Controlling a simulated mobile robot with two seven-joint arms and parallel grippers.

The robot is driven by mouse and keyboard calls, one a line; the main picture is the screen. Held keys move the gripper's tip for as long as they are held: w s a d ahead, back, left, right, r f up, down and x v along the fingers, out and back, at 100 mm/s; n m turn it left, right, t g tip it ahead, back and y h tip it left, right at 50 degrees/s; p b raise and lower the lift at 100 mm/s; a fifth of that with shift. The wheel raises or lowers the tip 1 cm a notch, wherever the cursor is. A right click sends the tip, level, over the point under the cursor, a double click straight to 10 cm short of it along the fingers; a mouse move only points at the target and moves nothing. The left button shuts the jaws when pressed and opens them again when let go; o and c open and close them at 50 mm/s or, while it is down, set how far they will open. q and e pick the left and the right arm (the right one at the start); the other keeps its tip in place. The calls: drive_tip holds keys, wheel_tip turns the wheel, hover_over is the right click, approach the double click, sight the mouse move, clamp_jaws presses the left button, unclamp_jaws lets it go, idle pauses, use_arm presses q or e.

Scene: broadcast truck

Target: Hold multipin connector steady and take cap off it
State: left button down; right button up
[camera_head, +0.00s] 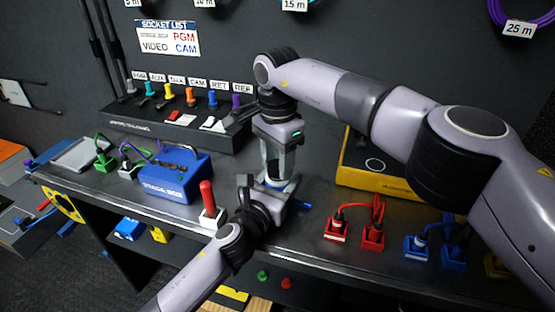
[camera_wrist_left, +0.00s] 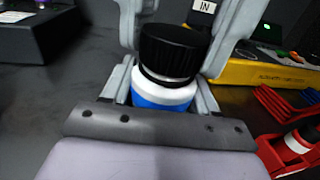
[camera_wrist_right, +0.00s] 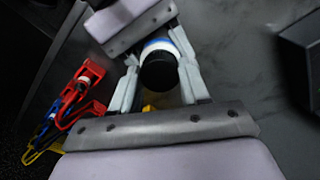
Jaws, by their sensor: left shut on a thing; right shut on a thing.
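The multipin connector (camera_wrist_left: 160,97) stands upright, with a white and blue body and a ribbed black cap (camera_wrist_left: 172,50) on its top. My left gripper (camera_head: 276,188) is low at the bench and shut on the blue and white body. My right gripper (camera_head: 276,172) comes down from above and is shut around the black cap, with one finger on each side. In the right wrist view the cap (camera_wrist_right: 158,72) shows between its fingers, with the white and blue body behind it. In the head view the grippers hide most of the connector.
A yellow-edged case (camera_head: 375,178) is behind to the right. Red connectors (camera_head: 336,231) and blue connectors (camera_head: 416,247) line the bench's front right. A switch panel (camera_head: 180,122) is behind.

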sight(277, 165)
drive_tip(key=shift+r, duration=0.15)
drive_tip(key=shift+r, duration=0.95)
drive_tip(key=shift+r, duration=0.1)
drive_tip(key=shift+r, duration=1.9)
use_arm(q)
drive_tip(key=shift+c, duration=1.1)
unclamp_jaws()
